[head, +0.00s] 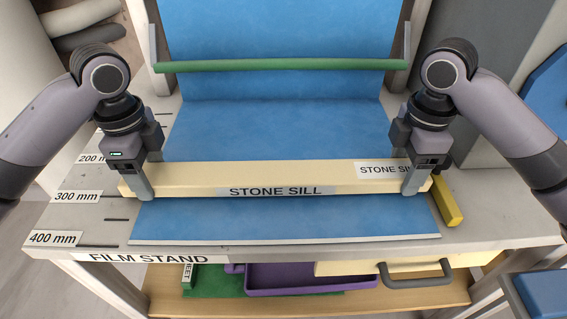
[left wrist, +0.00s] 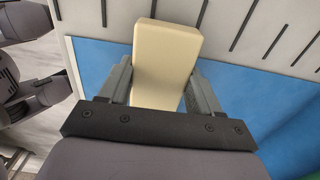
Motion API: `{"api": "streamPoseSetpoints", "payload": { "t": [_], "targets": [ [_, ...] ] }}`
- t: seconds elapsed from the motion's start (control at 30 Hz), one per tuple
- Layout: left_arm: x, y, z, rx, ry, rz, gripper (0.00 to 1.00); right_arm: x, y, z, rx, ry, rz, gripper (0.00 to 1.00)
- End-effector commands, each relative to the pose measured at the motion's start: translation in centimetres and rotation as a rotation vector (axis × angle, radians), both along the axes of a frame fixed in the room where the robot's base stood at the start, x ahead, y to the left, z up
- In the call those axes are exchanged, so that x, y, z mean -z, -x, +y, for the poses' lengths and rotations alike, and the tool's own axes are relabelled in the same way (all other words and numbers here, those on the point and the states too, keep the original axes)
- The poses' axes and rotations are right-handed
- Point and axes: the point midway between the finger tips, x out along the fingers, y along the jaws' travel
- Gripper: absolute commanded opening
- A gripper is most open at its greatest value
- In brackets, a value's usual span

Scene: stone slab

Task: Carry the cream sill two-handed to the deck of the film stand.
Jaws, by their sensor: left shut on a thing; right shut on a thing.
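The cream sill (head: 270,175), a long bar labelled STONE SILL, lies crosswise over the deck (head: 85,222) of the film stand, above the blue sheet. My left gripper (head: 144,188) is shut on the sill near its left end. My right gripper (head: 416,186) is shut on it near its right end. The sill looks about level; I cannot tell whether its underside touches the deck. In the left wrist view the end of the sill (left wrist: 165,60) sits between the fingers of my left gripper (left wrist: 160,85).
A blue sheet (head: 290,218) covers the middle of the deck and rises at the back. A green bar (head: 280,65) crosses behind the sill. A yellow block (head: 447,202) lies by the sill's right end. A purple tray (head: 310,290) is on the shelf below.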

Motion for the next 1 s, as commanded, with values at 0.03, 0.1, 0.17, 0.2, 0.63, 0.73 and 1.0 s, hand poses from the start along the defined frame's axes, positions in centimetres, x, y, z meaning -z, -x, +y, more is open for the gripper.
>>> {"api": "streamPoseSetpoints", "payload": {
  "t": [0.03, 0.1, 0.17, 0.2, 0.63, 0.73, 1.0],
  "targets": [
    [0.1, -0.1, 0.0, -0.002, 0.001, -0.006, 0.00, 0.1, -0.1, -0.1, 0.001, 0.000, -0.005, 0.00],
    [0.4, -0.1, 0.0, -0.002, 0.001, -0.006, 0.00, 0.4, -0.1, -0.1, 0.001, 0.000, -0.005, 0.00],
    [0.6, -0.1, 0.0, -0.002, 0.001, -0.006, 0.00, 0.6, -0.1, -0.1, 0.001, 0.000, -0.005, 0.00],
    [0.7, -0.1, 0.0, -0.002, 0.001, -0.006, 0.00, 0.7, -0.1, -0.1, 0.001, 0.000, -0.005, 0.00],
    [1.1, 0.0, 0.0, -0.001, -0.001, 0.000, 0.89, 1.1, 0.0, 0.0, 0.000, 0.001, 0.000, 0.89],
    [0.9, 0.0, 0.0, 0.000, 0.000, -0.001, 0.89, 1.1, 0.0, 0.0, 0.000, 0.000, 0.000, 0.89],
    [-1.7, -0.1, 0.1, -0.001, -0.003, -0.005, 0.89, 1.1, 0.0, 0.0, 0.000, 0.000, 0.000, 0.89]
  ]
}}
